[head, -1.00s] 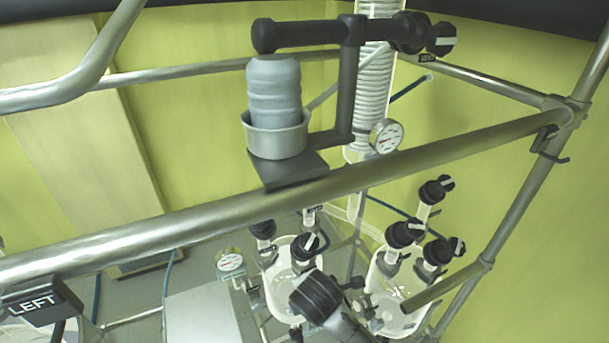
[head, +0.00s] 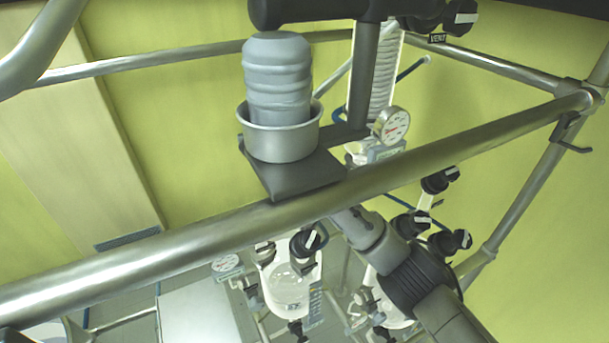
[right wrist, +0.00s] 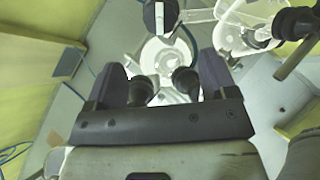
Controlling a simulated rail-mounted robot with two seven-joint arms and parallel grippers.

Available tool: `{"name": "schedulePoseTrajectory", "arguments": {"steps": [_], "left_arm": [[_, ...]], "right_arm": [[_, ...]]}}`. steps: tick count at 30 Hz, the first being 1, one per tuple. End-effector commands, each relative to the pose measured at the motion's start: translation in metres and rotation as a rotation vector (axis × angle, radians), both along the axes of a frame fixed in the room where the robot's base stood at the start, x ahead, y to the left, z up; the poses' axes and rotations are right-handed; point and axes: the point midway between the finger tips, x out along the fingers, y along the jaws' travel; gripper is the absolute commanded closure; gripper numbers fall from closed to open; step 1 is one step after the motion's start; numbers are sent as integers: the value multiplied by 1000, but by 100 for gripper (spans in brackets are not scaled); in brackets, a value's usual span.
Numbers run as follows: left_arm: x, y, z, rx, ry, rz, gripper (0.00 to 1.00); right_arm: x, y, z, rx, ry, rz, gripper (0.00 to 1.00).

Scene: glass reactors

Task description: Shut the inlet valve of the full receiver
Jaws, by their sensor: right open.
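Two glass receivers hang below the rail in the head view. The left receiver (head: 289,287) has a valve with a black knob and white stripe (head: 306,241) on top. The right receiver (head: 396,318) is largely hidden behind my right arm; black valve knobs (head: 450,242) stand above it. I cannot tell which receiver is full or which valve is its inlet. In the right wrist view my right gripper (right wrist: 162,84) is open, with dark knobs (right wrist: 187,80) and a round glass vessel (right wrist: 165,52) beyond its fingers. A white-striped valve knob (right wrist: 160,18) lies farther out. My left gripper is out of view.
A thick metal rail (head: 200,243) crosses in front of the receivers. Above it stand a grey ribbed cylinder in a metal cup (head: 280,140), a pressure gauge (head: 392,124) and a coiled condenser (head: 376,75). A frame post (head: 525,190) stands at the right.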

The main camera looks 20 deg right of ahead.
Motion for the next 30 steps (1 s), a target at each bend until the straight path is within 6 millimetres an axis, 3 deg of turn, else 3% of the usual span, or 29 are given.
{"name": "schedulePoseTrajectory", "arguments": {"steps": [2, 4, 12, 21, 30], "left_arm": [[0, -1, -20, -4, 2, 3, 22], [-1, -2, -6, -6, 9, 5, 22], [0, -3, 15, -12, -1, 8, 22], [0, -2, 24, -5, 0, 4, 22], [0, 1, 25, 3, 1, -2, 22]], "right_arm": [[5, -3, -16, 3, 1, 0, 22], [14, -10, -15, 0, 5, -2, 22], [43, -31, -52, 1, 3, -1, 22], [63, -45, -78, 2, 1, -1, 22], [69, -49, -86, 2, 0, 0, 22]]}}
